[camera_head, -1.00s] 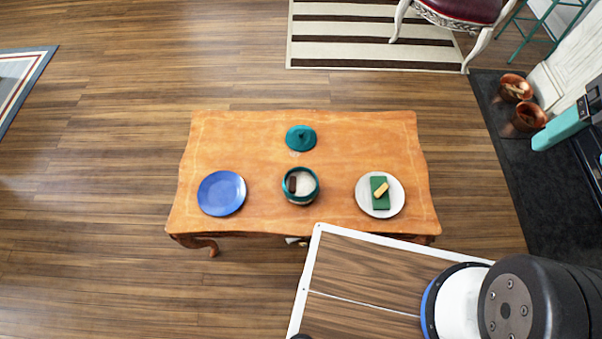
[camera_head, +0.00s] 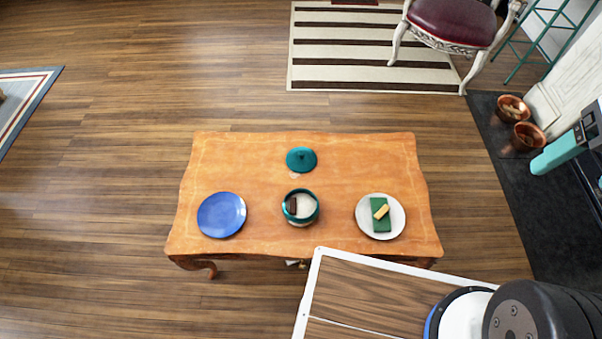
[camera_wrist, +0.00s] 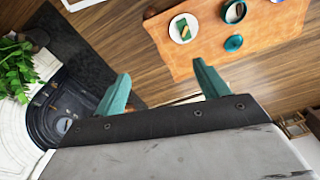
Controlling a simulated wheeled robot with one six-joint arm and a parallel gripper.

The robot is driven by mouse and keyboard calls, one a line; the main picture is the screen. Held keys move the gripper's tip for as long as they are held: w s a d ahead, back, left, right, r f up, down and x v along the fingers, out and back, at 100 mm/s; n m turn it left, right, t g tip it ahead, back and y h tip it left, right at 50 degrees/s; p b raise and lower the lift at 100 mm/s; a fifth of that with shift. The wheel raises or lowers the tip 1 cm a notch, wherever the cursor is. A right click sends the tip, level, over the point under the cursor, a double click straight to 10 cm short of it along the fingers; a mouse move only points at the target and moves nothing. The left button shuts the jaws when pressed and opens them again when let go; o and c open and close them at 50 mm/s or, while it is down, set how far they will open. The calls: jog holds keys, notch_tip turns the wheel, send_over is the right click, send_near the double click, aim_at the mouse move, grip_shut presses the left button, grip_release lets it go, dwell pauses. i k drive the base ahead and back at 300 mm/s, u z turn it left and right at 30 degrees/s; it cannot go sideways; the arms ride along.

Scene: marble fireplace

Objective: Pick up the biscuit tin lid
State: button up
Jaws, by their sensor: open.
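The biscuit tin lid (camera_head: 301,159) is a round teal lid with a small knob, lying on the wooden table (camera_head: 240,165) near its far edge. It also shows in the wrist view (camera_wrist: 233,43). The teal tin (camera_head: 300,207) stands open in front of it, with a dark brown piece and something pale inside. In the wrist view my gripper (camera_wrist: 160,88) has its two teal fingers wide apart with nothing between them. It is well away from the lid, off the table. In the head view the teal fingers (camera_head: 560,152) show at the right edge.
A blue plate (camera_head: 221,214) lies at the table's left. A white plate (camera_head: 395,222) with a green item and a yellow piece is at the right. Copper pots (camera_head: 513,108) and a red-seated chair (camera_head: 452,20) stand beyond. Floor left of the table is clear.

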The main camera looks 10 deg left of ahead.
aim_at(301, 159)
jog(key=z, duration=2.2)
jog(key=k, duration=0.7)
jog(key=u, duration=2.6)
jog(key=i, duration=0.5)
jog(key=u, duration=0.05)
